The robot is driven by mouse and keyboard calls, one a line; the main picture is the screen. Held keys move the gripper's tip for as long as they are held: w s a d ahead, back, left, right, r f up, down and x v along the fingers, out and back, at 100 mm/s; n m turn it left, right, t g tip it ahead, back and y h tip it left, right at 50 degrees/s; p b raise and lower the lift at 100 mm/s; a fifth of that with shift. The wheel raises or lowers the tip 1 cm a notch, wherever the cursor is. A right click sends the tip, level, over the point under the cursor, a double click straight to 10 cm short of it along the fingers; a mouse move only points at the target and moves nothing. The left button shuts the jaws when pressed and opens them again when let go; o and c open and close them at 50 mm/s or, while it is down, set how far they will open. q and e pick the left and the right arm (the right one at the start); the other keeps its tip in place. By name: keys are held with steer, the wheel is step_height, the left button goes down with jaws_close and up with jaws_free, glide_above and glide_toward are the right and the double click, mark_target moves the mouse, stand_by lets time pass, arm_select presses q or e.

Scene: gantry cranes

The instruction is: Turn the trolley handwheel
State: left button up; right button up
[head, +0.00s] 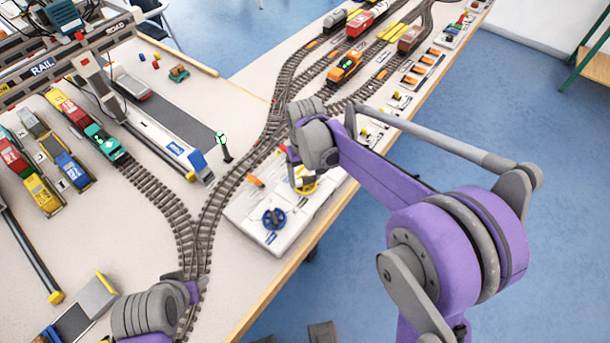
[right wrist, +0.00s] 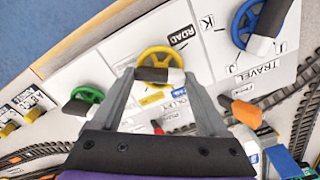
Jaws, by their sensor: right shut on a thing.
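The yellow handwheel (right wrist: 155,55) stands on the white control panel (head: 250,222), with a dark-and-white grip (right wrist: 158,76) on its rim. My right gripper (right wrist: 160,77) is shut on that grip, with one finger on each side. In the head view the yellow handwheel (head: 306,187) shows partly below my right wrist, which hides the fingertips.
A blue handwheel (head: 274,218), labelled TRAVEL in the wrist view, stands beside the yellow one. A green wheel (right wrist: 85,100) is on the other side. Tracks with trains and a small signal post (head: 224,148) stand behind.

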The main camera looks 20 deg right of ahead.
mark_target(305, 178)
steer(key=shift+m, duration=0.5)
steer(key=o, duration=1.2)
steer(key=shift+o, duration=0.2)
step_height(305, 178, up, 11)
steer(key=shift+p, duration=0.4)
